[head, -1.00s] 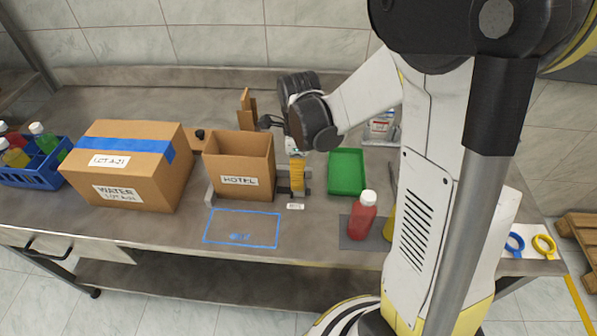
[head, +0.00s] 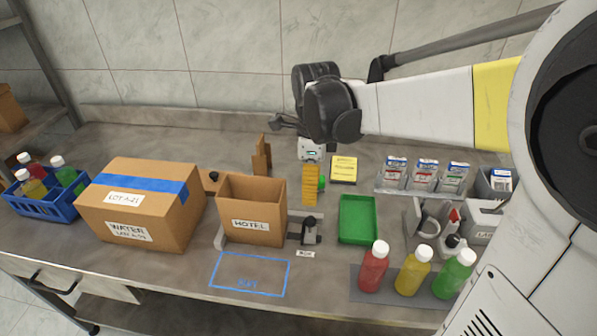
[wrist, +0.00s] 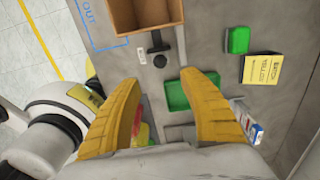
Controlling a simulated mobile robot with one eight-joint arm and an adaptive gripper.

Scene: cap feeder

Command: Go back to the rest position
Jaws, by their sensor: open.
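My gripper (head: 311,200) hangs with its yellow fingers pointing down, above the bench between the HOTEL box (head: 252,195) and the green tray (head: 343,219). In the wrist view the two fingers (wrist: 158,82) are spread wide apart with nothing between them. The green tray (wrist: 177,98) shows below the gripper, partly hidden by the right finger. The open HOTEL box (wrist: 150,14) is at the top of the wrist view. My arm reaches in from the right in the head view.
A closed carton (head: 130,230) and blue bottle crate (head: 45,208) stand left. Red (head: 373,270), yellow (head: 412,273) and green (head: 454,277) bottles stand at front right. A yellow card (head: 343,170) lies behind. The blue-outlined bench area (head: 250,270) is clear.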

